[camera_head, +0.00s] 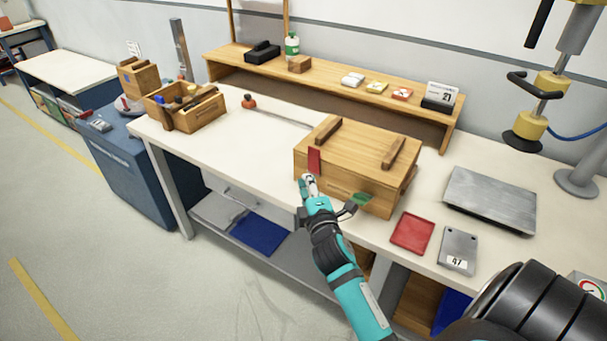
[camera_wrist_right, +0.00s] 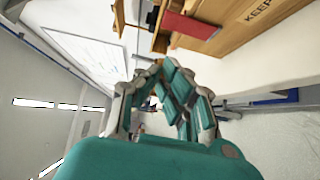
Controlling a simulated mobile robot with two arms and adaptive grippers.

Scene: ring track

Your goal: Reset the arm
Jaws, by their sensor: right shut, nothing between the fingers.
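My right arm, teal and black, reaches up from the lower right in the head view. Its right gripper (camera_head: 308,184) is at the front left corner of a wooden box (camera_head: 355,150) on the workbench, just below a red tag on the box. In the right wrist view the fingers of the right gripper (camera_wrist_right: 165,88) are closed together with nothing held. The wooden box (camera_wrist_right: 232,28) shows at the top there, with the red tag (camera_wrist_right: 190,24) on its side. I cannot tell whether the fingers touch the box. My left gripper is not in view.
The white workbench (camera_head: 255,150) holds a wooden tool caddy (camera_head: 190,108) at left, and a red tray (camera_head: 412,232), a plate marked 47 (camera_head: 458,250) and a grey metal slab (camera_head: 490,198) at right. A raised wooden shelf (camera_head: 330,88) runs along the back.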

